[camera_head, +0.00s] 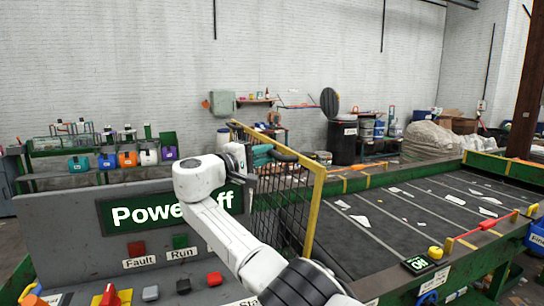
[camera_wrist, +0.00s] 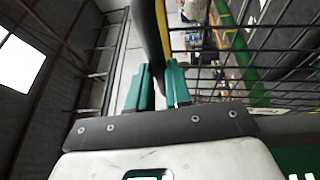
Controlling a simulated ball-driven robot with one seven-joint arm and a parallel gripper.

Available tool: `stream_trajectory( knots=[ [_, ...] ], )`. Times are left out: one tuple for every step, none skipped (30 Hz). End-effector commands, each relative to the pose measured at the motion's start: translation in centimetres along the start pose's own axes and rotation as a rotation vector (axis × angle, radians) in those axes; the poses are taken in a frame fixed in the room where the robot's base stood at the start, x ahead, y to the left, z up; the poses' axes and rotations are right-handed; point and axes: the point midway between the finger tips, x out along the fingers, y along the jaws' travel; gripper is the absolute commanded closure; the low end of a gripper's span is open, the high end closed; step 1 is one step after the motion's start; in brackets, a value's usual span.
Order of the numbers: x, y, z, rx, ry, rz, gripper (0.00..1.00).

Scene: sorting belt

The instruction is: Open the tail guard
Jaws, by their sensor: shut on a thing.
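The tail guard (camera_head: 318,200) is a yellow frame with black wire mesh, standing upright at the near left end of the belt, beside the control panel. In the wrist view its mesh (camera_wrist: 275,45) fills the upper right. My gripper (camera_head: 262,154) is at the guard's upper part. Its teal fingers (camera_wrist: 160,85) are closed around a dark bar with a yellow edge (camera_wrist: 154,35), apparently the guard's handle. The exact contact is partly hidden. I cannot tell how far the guard has swung.
The grey control panel (camera_head: 60,235) stands at left with a "Power off" screen (camera_head: 120,213), buttons and a red-and-yellow switch (camera_head: 110,295). The dark belt (camera_head: 400,225) carries pale scraps. A small "0R"-like display (camera_head: 417,265) sits on its green near rail. Bins stand behind.

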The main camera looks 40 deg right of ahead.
Motion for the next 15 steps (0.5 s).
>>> stream_trajectory(
  knots=[
    [-0.19,0.10,-0.11,0.000,0.004,0.005,1.00],
    [-0.25,0.10,-0.11,-0.001,0.004,0.006,1.00],
    [-0.29,0.11,-0.12,-0.001,0.004,0.007,1.00],
    [-0.30,0.11,-0.12,-0.002,0.004,0.008,1.00],
    [-0.31,0.11,-0.12,-0.002,0.004,0.008,1.00],
    [-0.31,0.11,-0.12,-0.002,0.004,0.008,1.00],
    [-0.30,0.10,-0.12,-0.002,0.004,0.008,1.00],
    [-0.30,0.10,-0.12,-0.002,0.004,0.008,1.00],
    [-0.29,0.09,-0.12,-0.002,0.004,0.008,1.00],
    [-0.28,0.09,-0.12,-0.002,0.004,0.007,1.00],
    [-0.28,0.09,-0.12,-0.002,0.004,0.007,1.00],
    [-0.27,0.08,-0.12,-0.002,0.004,0.007,1.00],
    [-0.27,0.08,-0.12,-0.002,0.004,0.007,0.80],
    [-0.26,0.08,-0.13,-0.002,0.004,0.007,0.77],
    [-0.25,0.07,-0.12,-0.002,0.004,0.007,0.74]
  ],
)
